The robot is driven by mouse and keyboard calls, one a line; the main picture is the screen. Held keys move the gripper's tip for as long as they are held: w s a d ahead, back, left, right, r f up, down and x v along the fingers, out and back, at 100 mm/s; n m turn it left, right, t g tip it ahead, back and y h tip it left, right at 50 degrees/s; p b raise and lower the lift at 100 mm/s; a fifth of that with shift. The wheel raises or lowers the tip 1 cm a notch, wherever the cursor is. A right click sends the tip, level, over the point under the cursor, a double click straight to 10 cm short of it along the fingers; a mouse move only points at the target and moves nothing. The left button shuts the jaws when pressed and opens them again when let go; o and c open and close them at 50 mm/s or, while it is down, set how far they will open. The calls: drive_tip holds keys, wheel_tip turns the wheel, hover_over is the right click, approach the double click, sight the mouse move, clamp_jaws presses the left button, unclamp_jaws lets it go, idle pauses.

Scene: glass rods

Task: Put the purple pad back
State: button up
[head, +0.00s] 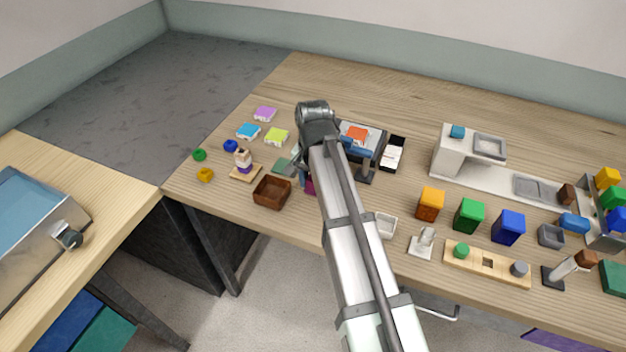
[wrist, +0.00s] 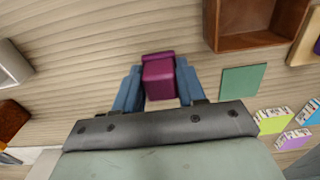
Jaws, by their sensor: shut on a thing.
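My gripper (wrist: 158,82) has its two blue fingers shut on a plum-coloured block (wrist: 158,78), held between the fingertips. In the head view a small part of this plum block (head: 309,187) shows beside my arm, which hides most of the gripper. A purple pad with white sides (head: 265,114) lies flat at the back left of the table, apart from my gripper. It also shows at the lower right of the wrist view (wrist: 294,139). Whether the held block touches the table I cannot tell.
A blue pad (head: 248,131) and a lime pad (head: 276,137) lie near the purple one. A green flat square (wrist: 243,80) and an open brown box (head: 272,193) are close to my gripper. A small tiered figure (head: 243,160) stands left of the box.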

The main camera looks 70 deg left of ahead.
drive_tip(key=shift+f, duration=0.15)
drive_tip(key=o, duration=1.1)
wheel_tip(320, 180, up, 12)
drive_tip(key=shift+r, duration=0.2)
drive_tip(key=shift+o, duration=0.2)
